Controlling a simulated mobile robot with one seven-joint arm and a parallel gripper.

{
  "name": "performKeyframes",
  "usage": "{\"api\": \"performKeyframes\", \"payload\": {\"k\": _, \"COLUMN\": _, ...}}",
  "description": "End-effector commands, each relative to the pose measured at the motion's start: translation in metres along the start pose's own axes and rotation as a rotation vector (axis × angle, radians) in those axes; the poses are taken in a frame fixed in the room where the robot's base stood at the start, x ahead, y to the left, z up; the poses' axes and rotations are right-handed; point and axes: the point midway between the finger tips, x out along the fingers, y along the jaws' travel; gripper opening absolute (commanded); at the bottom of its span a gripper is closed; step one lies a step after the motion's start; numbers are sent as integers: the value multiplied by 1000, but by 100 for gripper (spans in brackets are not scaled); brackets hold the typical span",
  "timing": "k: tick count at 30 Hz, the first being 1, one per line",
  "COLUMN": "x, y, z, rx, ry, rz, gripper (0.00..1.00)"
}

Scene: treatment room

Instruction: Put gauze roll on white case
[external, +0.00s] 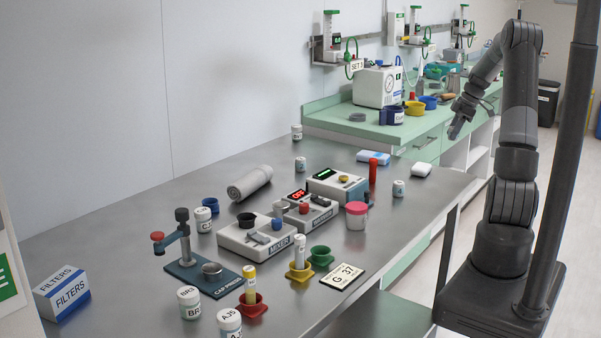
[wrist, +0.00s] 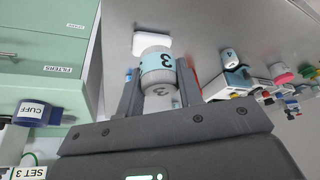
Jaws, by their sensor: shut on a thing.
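My gripper (wrist: 158,80) is shut on a small pale cylinder with a light blue band marked 3, which I take as the gauze roll (wrist: 157,62); a finger stands on each side of it. In the external view my gripper (external: 459,122) is in the air beyond the far right part of the steel table, and the roll is not clear there. The white case (external: 421,170) lies flat near the table's right edge, apart from other things. It also shows in the wrist view (wrist: 152,44), behind the roll and partly hidden by it.
A small jar (external: 399,188), a blue-and-white box (external: 373,158) and a red cylinder (external: 373,172) stand left of the case. Instruments and cups fill the table's middle. A green counter (external: 345,117) with a white device (external: 377,87) adjoins behind. Bare steel surrounds the case.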

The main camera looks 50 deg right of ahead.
Motion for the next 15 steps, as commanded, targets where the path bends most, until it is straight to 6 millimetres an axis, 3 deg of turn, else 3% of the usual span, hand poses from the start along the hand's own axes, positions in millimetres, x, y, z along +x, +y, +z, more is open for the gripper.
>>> {"api": "performKeyframes", "payload": {"k": 5, "x": 2, "y": -3, "z": 4, "rx": -36, "ry": 0, "rz": -16, "gripper": 12}}
{"api": "performKeyframes", "payload": {"k": 15, "x": 70, "y": 18, "z": -45, "rx": -39, "ry": 0, "rz": -19, "gripper": 12}}
